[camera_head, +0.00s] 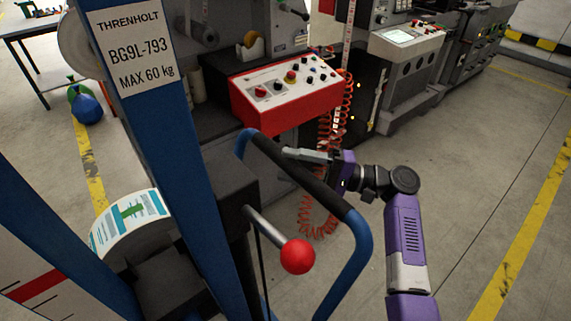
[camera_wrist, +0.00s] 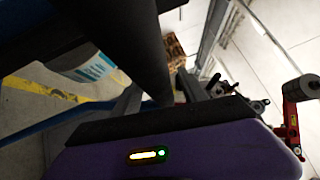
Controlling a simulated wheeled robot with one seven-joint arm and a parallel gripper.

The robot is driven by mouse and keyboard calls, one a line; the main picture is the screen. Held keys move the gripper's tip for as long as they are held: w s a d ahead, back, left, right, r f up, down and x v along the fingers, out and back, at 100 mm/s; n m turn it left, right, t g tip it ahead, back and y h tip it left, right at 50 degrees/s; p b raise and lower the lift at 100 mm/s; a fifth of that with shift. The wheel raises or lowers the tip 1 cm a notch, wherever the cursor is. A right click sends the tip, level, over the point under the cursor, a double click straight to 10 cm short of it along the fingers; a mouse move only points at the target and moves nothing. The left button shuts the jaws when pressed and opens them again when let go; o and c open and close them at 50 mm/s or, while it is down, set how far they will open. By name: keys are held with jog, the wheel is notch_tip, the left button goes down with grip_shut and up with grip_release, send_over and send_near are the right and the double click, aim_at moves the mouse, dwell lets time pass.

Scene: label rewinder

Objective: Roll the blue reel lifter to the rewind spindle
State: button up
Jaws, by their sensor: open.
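The blue reel lifter (camera_head: 185,150) stands close in front of me, its mast bearing a sign with "MAX 60 kg". Its blue push handle (camera_head: 357,255) has a black grip (camera_head: 305,180). A printed label reel (camera_head: 130,222) sits low at the mast's left; it also shows in the wrist view (camera_wrist: 97,68). My gripper (camera_head: 305,155) is at the far side of the black grip. In the wrist view the dark bar (camera_wrist: 143,45) runs between the fingers of my gripper (camera_wrist: 160,100), which look apart; contact is unclear. I cannot clearly identify the rewind spindle.
A lever with a red knob (camera_head: 298,256) sticks out below the grip. A red control panel (camera_head: 285,88) and coiled orange hose (camera_head: 328,120) lie beyond. Floor at right is open, with a yellow line (camera_head: 520,250).

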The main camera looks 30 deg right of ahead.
jog(key=v, duration=0.6)
jog(key=shift+b, duration=0.4)
dwell(0.6)
